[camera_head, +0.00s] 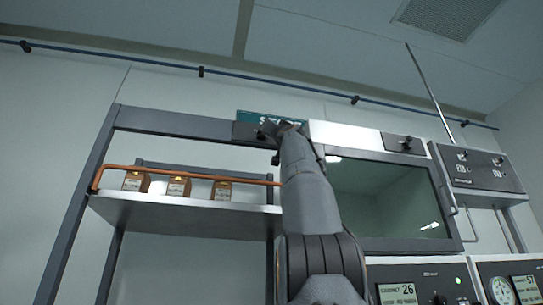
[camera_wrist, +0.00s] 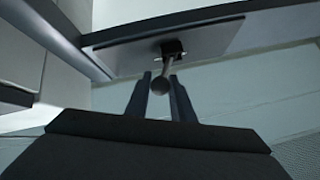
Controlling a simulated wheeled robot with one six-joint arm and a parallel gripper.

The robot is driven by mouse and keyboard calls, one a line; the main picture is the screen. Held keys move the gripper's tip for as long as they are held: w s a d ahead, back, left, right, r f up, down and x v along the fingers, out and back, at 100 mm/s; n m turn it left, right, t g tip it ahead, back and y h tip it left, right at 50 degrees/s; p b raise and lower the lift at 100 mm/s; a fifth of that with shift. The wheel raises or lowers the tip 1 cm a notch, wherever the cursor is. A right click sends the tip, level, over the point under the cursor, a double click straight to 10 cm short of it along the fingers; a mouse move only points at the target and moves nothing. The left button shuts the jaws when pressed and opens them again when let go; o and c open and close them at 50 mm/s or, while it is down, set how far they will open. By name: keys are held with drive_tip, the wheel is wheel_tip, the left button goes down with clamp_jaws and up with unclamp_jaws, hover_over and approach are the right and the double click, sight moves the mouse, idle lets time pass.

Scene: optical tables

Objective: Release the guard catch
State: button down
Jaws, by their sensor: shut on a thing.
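The catch is a dark plate (camera_head: 248,132) on the upper beam of the shelf frame, with a small lever on it. In the wrist view the plate (camera_wrist: 205,40) carries a black mount and a short lever ending in a round dark knob (camera_wrist: 160,86). My gripper (camera_wrist: 160,76) has its two fingers on either side of this lever, shut on it. In the head view my gripper (camera_head: 284,128) is at the right end of the plate, and my arm hides part of that area. An orange guard bar (camera_head: 140,170) runs across the front of the shelf.
Several brown labelled bottles (camera_head: 179,186) stand on the shelf (camera_head: 150,207) behind the bar. Right of my arm is a cabinet with a glass door (camera_head: 385,200), with another catch plate (camera_head: 404,144) above it. Instrument panels (camera_head: 418,285) are below.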

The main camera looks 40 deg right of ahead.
drive_tip(key=shift+n+y, duration=0.3)
drive_tip(key=shift+y, duration=0.2)
drive_tip(key=c, duration=1.6)
unclamp_jaws()
drive_tip(key=shift+o, duration=0.2)
drive_tip(key=shift+f, duration=0.1)
drive_tip(key=b+v, duration=0.7)
drive_tip(key=b, duration=0.1)
drive_tip(key=shift+s+f+b, duration=0.2)
drive_tip(key=shift+f+b, duration=0.1)
drive_tip(key=shift+f, duration=0.05)
